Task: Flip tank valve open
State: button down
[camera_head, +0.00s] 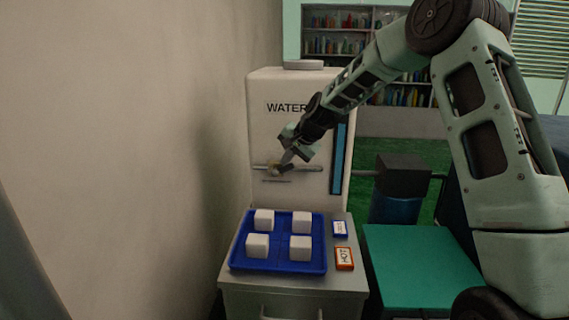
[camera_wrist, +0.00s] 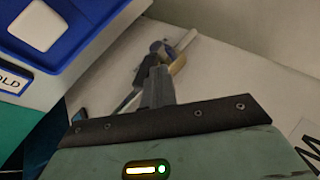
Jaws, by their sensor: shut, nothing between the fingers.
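The white water tank (camera_head: 265,140) stands on a small cabinet and carries the word WATER and a blue level strip. Its valve (camera_head: 272,168) sits low on the front face, with a thin pale lever lying about level across it. In the wrist view the brass valve body (camera_wrist: 179,65) and a pale rod (camera_wrist: 188,38) show beyond the fingers. My gripper (camera_head: 286,160) is shut and empty at the valve, its tips (camera_wrist: 157,48) beside the brass part. I cannot tell whether they touch. The fingers hide part of the valve and lever.
A blue tray (camera_head: 237,258) with several white cubes sits on the cabinet (camera_head: 280,300) below the valve. Blue (camera_head: 340,229) and orange HOT (camera_head: 344,258) labelled blocks lie to its right. A wall (camera_head: 130,150) stands close on the left. A green surface (camera_head: 420,270) lies right.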

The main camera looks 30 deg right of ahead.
jog(key=shift+s+d+f+b, duration=0.5)
jog(key=shift+d+f+b, duration=0.2)
jog(key=shift+f+b, duration=0.25)
jog(key=shift+s+d+f, duration=0.15)
jog(key=shift+f, duration=0.1)
jog(key=shift+s+d+f, duration=0.15)
jog(key=shift+s+f, duration=0.05)
jog(key=shift+f, duration=0.15)
notch_tip(320, 180, up, 6)
jog(key=p, duration=0.4)
jog(key=b, duration=0.3)
send_near(292, 168)
jog(key=s+d+r, duration=0.2)
jog(key=shift+s+d+r, duration=0.1)
jog(key=shift+d+r, duration=0.1)
jog(key=shift+d, duration=0.1)
